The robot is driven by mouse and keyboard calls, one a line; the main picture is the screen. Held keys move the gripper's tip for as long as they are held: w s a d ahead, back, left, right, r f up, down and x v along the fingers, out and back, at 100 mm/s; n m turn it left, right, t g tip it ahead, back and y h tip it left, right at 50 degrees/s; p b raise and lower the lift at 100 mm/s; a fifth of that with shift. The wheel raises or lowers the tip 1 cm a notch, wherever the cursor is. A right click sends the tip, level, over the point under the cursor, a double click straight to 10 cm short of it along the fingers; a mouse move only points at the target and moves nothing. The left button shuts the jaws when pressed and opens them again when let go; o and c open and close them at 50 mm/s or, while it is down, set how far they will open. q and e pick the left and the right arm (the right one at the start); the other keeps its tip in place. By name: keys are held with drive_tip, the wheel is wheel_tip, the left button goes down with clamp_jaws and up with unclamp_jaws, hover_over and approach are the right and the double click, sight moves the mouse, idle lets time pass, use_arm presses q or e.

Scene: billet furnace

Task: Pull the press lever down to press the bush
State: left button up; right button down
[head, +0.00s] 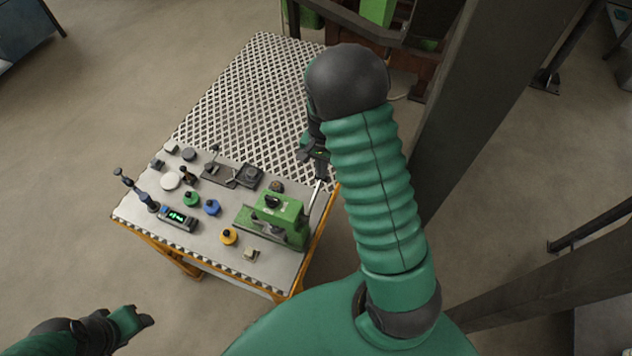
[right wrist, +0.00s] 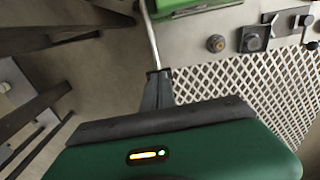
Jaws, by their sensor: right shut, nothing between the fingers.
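The green press (head: 275,218) stands at the near right corner of the table; its edge also shows at the top of the right wrist view (right wrist: 190,8). Its lever, a thin metal rod (head: 314,198), slants up at the press's right side. In the right wrist view the lever (right wrist: 151,42) runs from the press down to the fingertips of my right gripper (right wrist: 157,74). That gripper (head: 321,176) is shut, its tips at the lever's upper end; the rod is not held between them. I cannot make out the bush. My left gripper (head: 138,320) is low at the left, away from the table.
The table (head: 245,100) has a white lattice top at the back. Several small parts, a blue knob (head: 211,207), a yellow knob (head: 228,236) and a display unit (head: 178,219) lie left of the press. A dark post (head: 470,110) stands right of my right arm.

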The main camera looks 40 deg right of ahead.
drive_tip(key=shift+f, duration=0.3)
drive_tip(key=shift+w+d+f, duration=0.1)
drive_tip(key=shift+f, duration=0.25)
idle(0.4)
